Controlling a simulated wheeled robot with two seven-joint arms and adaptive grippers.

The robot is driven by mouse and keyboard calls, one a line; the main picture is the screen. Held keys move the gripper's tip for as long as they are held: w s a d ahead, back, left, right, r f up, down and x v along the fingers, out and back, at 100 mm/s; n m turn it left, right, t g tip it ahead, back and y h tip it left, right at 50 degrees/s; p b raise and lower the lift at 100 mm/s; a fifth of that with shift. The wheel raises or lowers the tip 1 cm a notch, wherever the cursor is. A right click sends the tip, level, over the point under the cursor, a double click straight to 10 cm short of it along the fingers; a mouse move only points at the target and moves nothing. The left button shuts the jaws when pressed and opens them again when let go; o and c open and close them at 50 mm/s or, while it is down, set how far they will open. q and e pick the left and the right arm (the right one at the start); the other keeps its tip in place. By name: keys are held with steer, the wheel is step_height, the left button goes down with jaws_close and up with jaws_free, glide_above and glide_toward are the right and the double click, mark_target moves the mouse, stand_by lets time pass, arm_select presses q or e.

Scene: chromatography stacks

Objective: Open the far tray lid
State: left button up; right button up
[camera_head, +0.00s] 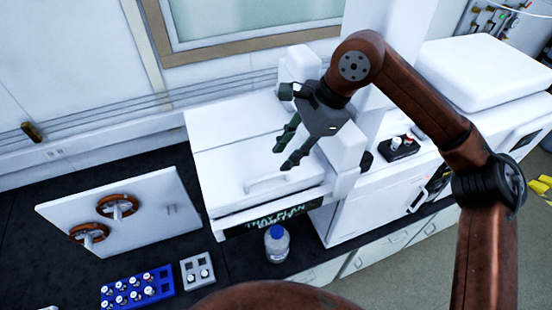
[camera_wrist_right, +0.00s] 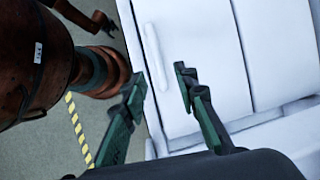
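The tray lid (camera_head: 235,170) is a flat white panel on top of the white instrument, with a raised bar handle (camera_head: 272,183) near its front edge. It looks closed. My right gripper (camera_head: 283,157) reaches in from the right and hovers above the lid, behind the handle in the picture; its two dark green fingers are apart with nothing between them. In the right wrist view the open fingers (camera_wrist_right: 158,80) point towards the lid (camera_wrist_right: 195,40), and the handle (camera_wrist_right: 153,56) lies just beyond their tips, apparently untouched. My left gripper is not in view.
A bottle with a blue cap (camera_head: 277,243) stands by the instrument's front. A blue vial rack (camera_head: 137,290), a grey rack (camera_head: 197,271) and a white panel with two brown wheels (camera_head: 150,212) are on the dark bench at left. A white column stands beside the gripper.

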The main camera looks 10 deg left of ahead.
mark_target(269, 176)
steer(key=x, duration=0.2)
steer(key=p+x, duration=0.1)
steer(key=x, duration=0.2)
steer(key=shift+s, duration=0.25)
steer(key=shift+x, duration=0.95)
jaws_close()
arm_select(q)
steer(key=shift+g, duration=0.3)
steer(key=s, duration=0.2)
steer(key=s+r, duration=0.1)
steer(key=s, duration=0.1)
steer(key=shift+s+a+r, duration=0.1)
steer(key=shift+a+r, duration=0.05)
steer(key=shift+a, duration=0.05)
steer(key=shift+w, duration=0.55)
